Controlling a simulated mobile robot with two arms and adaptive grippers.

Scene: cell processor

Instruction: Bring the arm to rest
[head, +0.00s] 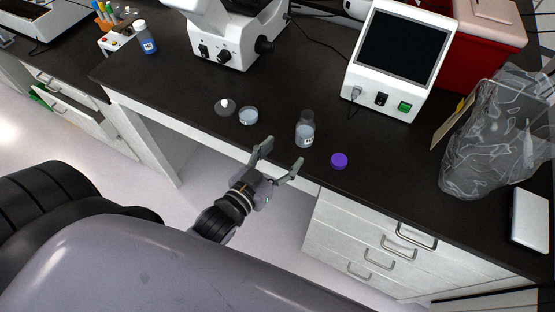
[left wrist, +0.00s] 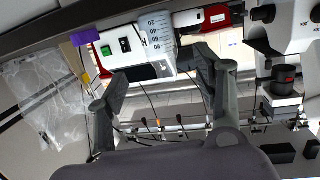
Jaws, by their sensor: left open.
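My left gripper (head: 281,154) is open and empty in the head view, just off the front edge of the dark bench. Its fingers point toward a clear bottle (head: 305,133) that stands upright on the bench, with a visible gap between. In the left wrist view the two fingers of my left gripper (left wrist: 158,85) are spread wide with nothing between them. The bottle's graduated side (left wrist: 160,32) shows at the top of that view. My right gripper is in neither view.
A purple cap (head: 339,160) and two small round dishes, one of them (head: 248,116), lie near the bench edge. A white screen device (head: 397,59), a microscope (head: 229,43), a clear plastic bag (head: 490,140) and a red box (head: 490,40) stand behind. White drawers (head: 365,240) are below.

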